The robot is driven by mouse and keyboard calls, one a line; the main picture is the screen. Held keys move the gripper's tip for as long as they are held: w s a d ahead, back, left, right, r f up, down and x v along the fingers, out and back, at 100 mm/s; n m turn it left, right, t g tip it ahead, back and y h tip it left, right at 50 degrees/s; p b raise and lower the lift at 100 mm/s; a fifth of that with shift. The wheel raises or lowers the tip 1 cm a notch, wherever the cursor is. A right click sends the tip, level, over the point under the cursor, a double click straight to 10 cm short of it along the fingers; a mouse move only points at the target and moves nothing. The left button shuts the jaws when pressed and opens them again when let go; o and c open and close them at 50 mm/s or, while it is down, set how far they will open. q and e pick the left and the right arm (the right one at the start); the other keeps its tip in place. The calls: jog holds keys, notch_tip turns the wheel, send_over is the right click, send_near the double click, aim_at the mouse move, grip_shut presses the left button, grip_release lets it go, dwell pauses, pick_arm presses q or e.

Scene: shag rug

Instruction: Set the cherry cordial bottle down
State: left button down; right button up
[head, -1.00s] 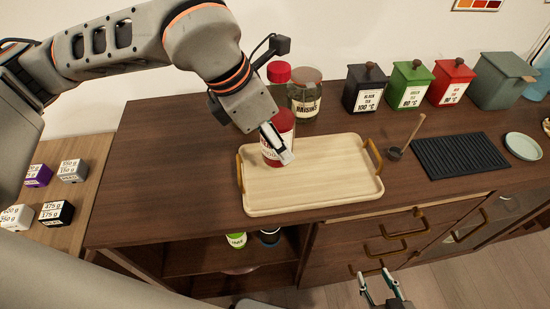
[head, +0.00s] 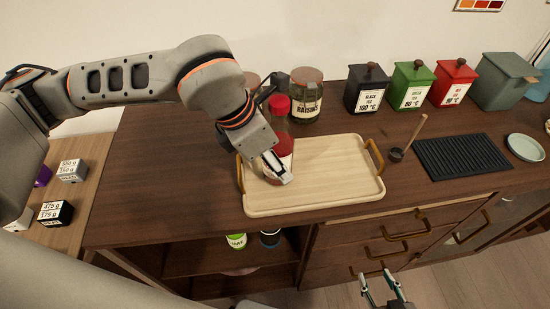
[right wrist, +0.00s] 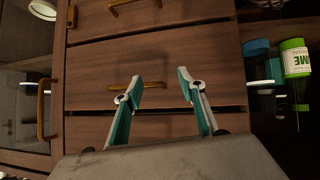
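The cherry cordial bottle (head: 285,147), with a red cap and a pale label, stands about upright over the left part of the wooden tray (head: 325,165). My left gripper (head: 276,168) is shut on its lower body from the front left and covers part of the label. The bottle's base is mostly hidden by the fingers, so I cannot tell whether it touches the tray. My right gripper (head: 376,279) is open and empty, low in front of the drawers; it also shows in the right wrist view (right wrist: 158,88).
A raisins jar (head: 305,97) stands behind the tray, and another lidded jar is partly hidden behind my left arm. Black (head: 366,89), green (head: 411,86) and red (head: 450,82) tea boxes line the back. A scoop (head: 407,140) and black ribbed mat (head: 462,156) lie right of the tray.

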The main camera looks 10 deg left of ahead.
pick_arm(q)
jog(key=c, duration=1.2)
grip_release()
jog(key=shift+o, duration=0.2)
jog(key=v, duration=1.2)
jog(key=shift+p, duration=0.3)
